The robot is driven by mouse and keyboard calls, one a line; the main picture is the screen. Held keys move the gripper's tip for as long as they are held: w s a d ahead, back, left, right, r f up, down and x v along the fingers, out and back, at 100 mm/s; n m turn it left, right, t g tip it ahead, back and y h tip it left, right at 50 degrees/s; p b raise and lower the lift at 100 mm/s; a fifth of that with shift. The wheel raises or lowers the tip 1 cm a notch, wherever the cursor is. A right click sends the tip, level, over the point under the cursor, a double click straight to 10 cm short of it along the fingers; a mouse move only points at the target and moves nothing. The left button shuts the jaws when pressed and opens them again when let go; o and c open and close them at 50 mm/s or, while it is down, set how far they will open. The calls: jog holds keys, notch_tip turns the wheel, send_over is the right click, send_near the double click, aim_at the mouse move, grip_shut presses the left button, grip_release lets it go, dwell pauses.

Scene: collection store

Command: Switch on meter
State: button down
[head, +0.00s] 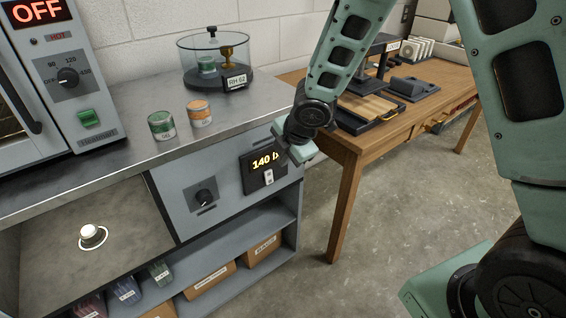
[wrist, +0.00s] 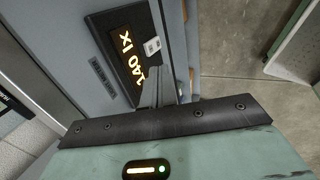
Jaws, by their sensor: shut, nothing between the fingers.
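The meter (head: 263,168) is a black panel on the grey cabinet front, with a lit amber display that starts with 140. A small white switch (head: 268,177) sits below the display. In the wrist view the meter (wrist: 112,28) reads 140 lx, and its white switch (wrist: 152,47) shows just beyond my fingertips. My gripper (head: 283,157) is in front of the meter's right side and covers the end of the reading. In the wrist view my gripper (wrist: 160,84) is shut and empty. I cannot tell whether its tips touch the panel or switch.
A knob (head: 204,198) sits left of the meter. Two tins (head: 162,126) and a glass jar (head: 213,60) stand on the worktop above. An oven (head: 62,75) is at the left. A wooden table (head: 345,150) stands close on the right. The floor between is clear.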

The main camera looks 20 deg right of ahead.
jog(key=shift+s+r+p, duration=0.15)
jog(key=shift+r+p, duration=0.2)
jog(key=shift+r, duration=0.6)
jog(key=shift+s+r+p, duration=0.15)
jog(key=shift+r+p, duration=0.2)
jog(key=shift+r, duration=0.6)
